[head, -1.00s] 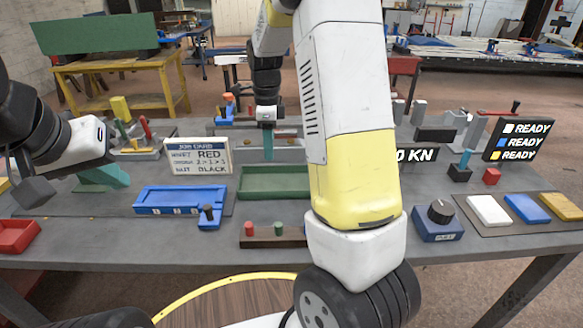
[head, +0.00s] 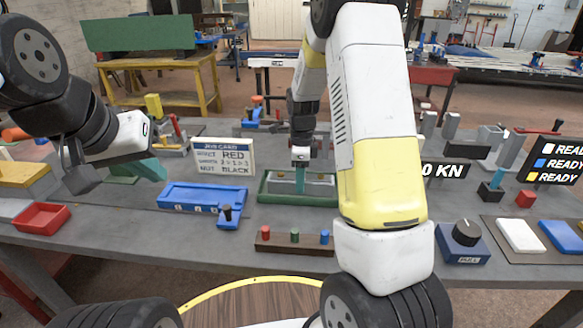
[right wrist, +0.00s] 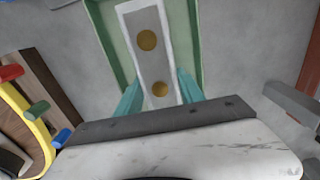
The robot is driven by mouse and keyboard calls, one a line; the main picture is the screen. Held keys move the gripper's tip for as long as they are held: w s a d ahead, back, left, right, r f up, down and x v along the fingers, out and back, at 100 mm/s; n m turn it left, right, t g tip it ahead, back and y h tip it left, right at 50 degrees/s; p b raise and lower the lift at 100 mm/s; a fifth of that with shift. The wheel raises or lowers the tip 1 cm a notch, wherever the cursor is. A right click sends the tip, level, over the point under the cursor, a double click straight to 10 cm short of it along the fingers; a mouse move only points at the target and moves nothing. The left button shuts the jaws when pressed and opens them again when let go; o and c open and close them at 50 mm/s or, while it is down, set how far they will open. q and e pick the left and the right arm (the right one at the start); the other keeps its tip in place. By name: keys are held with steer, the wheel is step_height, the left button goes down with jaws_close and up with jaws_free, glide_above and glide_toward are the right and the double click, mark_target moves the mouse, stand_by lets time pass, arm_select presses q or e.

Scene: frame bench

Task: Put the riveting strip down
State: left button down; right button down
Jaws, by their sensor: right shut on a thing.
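The riveting strip (right wrist: 149,65) is a light grey bar with two gold-brown round spots. In the right wrist view it runs out from between the teal fingers of my right gripper (right wrist: 158,95), which is shut on it. The green tray (right wrist: 107,45) lies under and around the strip. In the head view my right gripper (head: 300,182) points down into the green tray (head: 298,199), with the grey strip (head: 319,188) inside the tray's outline. I cannot tell whether it touches the floor. My left gripper (head: 147,169) hangs at the left; its finger gap is unclear.
A blue tray (head: 190,197) and a job card sign (head: 222,156) stand left of the green tray. A wooden block with coloured pegs (head: 294,242) lies in front. A red bin (head: 40,218) is far left. A blue dial box (head: 463,245) is at the right.

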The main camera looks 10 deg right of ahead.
steer(key=c, duration=0.7)
jaws_free()
steer(key=s+r+n+t+y, duration=0.1)
steer(key=s+r+n, duration=0.2)
steer(key=r, duration=0.7)
steer(key=s+r+n+t, duration=0.1)
steer(key=s+r+n, duration=0.25)
steer(key=r, duration=0.55)
steer(key=s+r+n+t, duration=0.1)
steer(key=s+n, duration=0.4)
steer(key=s, duration=0.1)
steer(key=s+a+r+n+t, duration=0.1)
steer(key=s+r+n, duration=0.1)
steer(key=s+n, duration=0.3)
steer(key=s+a+r+n+t+y, duration=0.1)
steer(key=s+r+n+t, duration=0.1)
steer(key=s+n, duration=0.3)
steer(key=shift+s+a, duration=0.1)
steer(key=shift+s, duration=0.8)
